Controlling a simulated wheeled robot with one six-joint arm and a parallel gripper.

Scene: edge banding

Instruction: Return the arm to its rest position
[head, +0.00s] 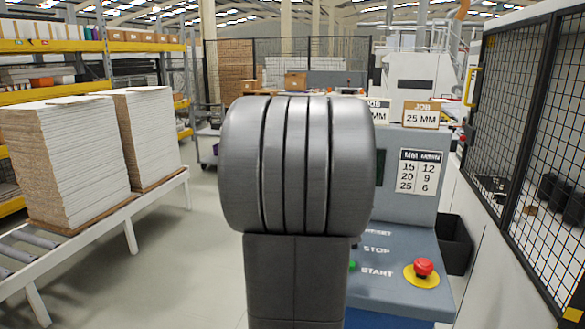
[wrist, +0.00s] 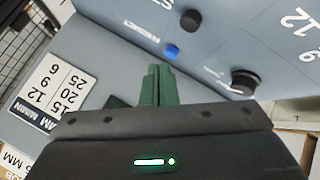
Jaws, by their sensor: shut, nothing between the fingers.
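My gripper (wrist: 157,72) shows in the wrist view as two dark green fingers lying side by side, shut with nothing between them. Beyond the fingers is the grey-blue control panel (wrist: 215,35), with a blue button (wrist: 172,52) and a black knob (wrist: 244,82). I cannot tell the exact gap to the panel. In the head view my raised arm fills the middle and hides the gripper and part of the control console (head: 400,262).
The console carries a red stop button (head: 423,267) and a number chart (head: 418,172); a "JOB 25 MM" sign (head: 421,114) stands above. A mesh guard (head: 530,130) is on the right. Board stacks (head: 75,160) sit on a roller conveyor (head: 90,228) at left. Floor between is clear.

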